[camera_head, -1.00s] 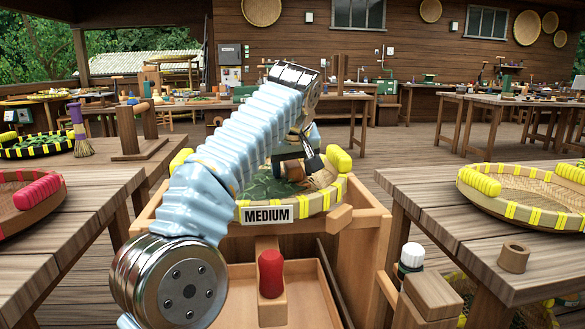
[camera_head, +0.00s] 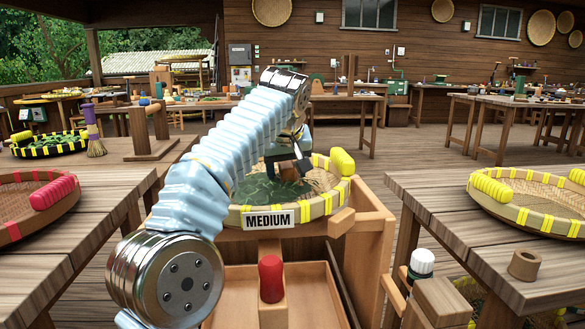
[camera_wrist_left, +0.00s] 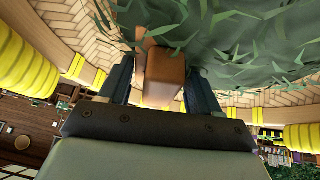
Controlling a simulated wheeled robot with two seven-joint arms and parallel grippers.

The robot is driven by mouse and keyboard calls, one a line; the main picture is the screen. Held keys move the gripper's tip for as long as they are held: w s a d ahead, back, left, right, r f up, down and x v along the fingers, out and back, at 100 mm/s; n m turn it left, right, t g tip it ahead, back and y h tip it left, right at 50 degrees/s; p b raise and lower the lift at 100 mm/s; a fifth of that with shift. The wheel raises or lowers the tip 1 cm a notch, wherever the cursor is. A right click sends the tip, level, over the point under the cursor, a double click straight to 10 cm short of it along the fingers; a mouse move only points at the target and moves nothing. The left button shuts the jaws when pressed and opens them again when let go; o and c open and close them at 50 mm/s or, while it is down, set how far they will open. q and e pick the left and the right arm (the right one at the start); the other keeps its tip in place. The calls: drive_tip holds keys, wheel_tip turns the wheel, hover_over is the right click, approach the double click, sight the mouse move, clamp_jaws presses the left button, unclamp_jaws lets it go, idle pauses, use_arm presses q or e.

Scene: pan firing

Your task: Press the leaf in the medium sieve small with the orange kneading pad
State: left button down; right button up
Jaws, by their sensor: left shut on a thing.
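The medium sieve (camera_head: 314,208) is a round woven tray with a yellow-banded rim and a "MEDIUM" label, set on a wooden stand. Green leaf (camera_head: 262,191) lies in it, mostly on its left and middle. My left gripper (camera_head: 290,170) is over the inside of the sieve, partly hidden by my own arm. In the left wrist view its two dark fingers (camera_wrist_left: 160,88) are shut on an orange-brown block, the kneading pad (camera_wrist_left: 165,76). The leaf (camera_wrist_left: 250,45) is right beside the pad there. Whether the pad touches the leaf is unclear. My right gripper is not in view.
A sieve with red grips (camera_head: 70,210) stands on the left table and one with yellow grips (camera_head: 525,205) on the right table. A red knob (camera_head: 271,278) stands below the medium sieve. A white-capped bottle (camera_head: 421,265) and a wooden ring (camera_head: 524,265) are at right.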

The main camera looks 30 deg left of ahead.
use_arm(q)
drive_tip(key=shift+a, duration=0.6)
drive_tip(key=shift+a+r, duration=0.1)
drive_tip(key=shift+a+p, duration=0.35)
drive_tip(key=shift+a, duration=0.7)
drive_tip(key=shift+a+f+p, duration=0.2)
drive_tip(key=shift+a+p, duration=0.15)
drive_tip(key=shift+a, duration=0.9)
drive_tip(key=shift+s, duration=0.1)
drive_tip(key=shift+s+a+b, duration=0.4)
drive_tip(key=shift+s+b, duration=0.1)
drive_tip(key=shift+s, duration=0.3)
drive_tip(key=shift+s+a+r, duration=0.1)
drive_tip(key=shift+s+a, duration=0.05)
drive_tip(key=shift+s, duration=0.15)
